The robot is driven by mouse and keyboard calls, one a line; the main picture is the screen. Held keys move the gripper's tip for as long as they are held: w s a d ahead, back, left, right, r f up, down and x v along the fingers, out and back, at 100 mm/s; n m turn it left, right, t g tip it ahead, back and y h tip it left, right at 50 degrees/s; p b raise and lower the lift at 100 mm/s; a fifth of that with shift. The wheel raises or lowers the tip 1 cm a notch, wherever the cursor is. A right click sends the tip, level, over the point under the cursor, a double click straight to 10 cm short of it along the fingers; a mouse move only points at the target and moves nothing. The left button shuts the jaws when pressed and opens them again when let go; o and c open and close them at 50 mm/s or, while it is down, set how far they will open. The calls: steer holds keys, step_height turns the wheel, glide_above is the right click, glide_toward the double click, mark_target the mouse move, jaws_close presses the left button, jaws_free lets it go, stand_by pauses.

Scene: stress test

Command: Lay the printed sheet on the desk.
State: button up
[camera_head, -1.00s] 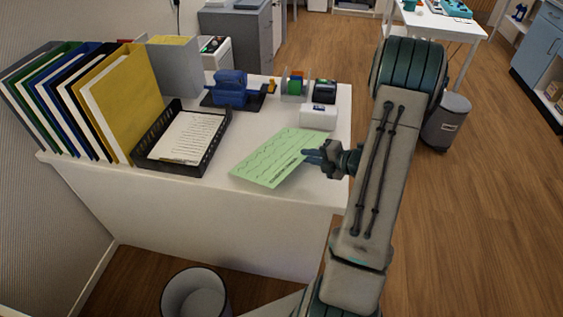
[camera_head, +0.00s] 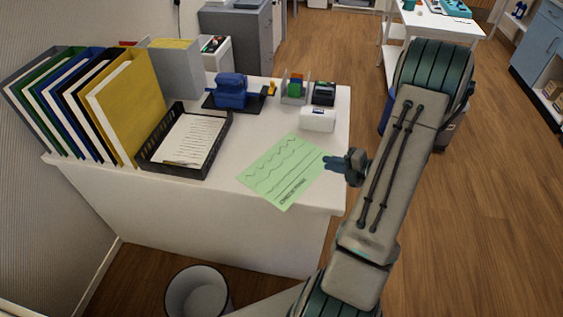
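The printed sheet (camera_head: 282,170) is light green with dark wavy lines and a line of print near its front corner. It appears to lie flat on the front right part of the white desk (camera_head: 222,184). Its front corner reaches the desk's front edge and seems to stick out slightly past it. My gripper (camera_head: 327,162) is just right of the sheet's right edge, low over the desk's right side. The finger gap is too small to make out.
A black tray (camera_head: 157,168) with papers is left of the sheet, beside upright folders (camera_head: 133,105). A bin (camera_head: 198,293) is on the floor in front.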

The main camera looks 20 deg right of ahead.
step_height(320, 180, up, 7)
steer(key=s+d+p, duration=0.1)
steer(key=s+p, duration=0.1)
steer(key=p, duration=0.4)
steer(key=shift+s+d+p, duration=0.2)
steer(key=shift+d+p, duration=0.05)
steer(key=shift+p, duration=0.15)
steer(key=s+a+r+n+g, duration=0.2)
steer(key=a+r+n+g, duration=0.35)
steer(key=a+n, duration=0.55)
steer(key=s+a+r+n+g, duration=0.2)
steer(key=a+r+n+g, duration=0.2)
steer(key=a+r+n, duration=0.55)
steer(key=s+a+r+n+t+h, duration=0.1)
steer(key=s+a+r+n+h, duration=0.1)
steer(key=n, duration=1.1)
steer(key=s+a+r+n+h, duration=0.1)
steer(key=s+r+n+h, duration=0.2)
steer(key=n, duration=1.1)
steer(key=s+h, duration=0.2)
steer(key=s, duration=0.1)
steer(key=shift+s+a+t+h, duration=0.15)
steer(key=shift+a+t+h, duration=0.15)
steer(key=shift+a+t, duration=0.1)
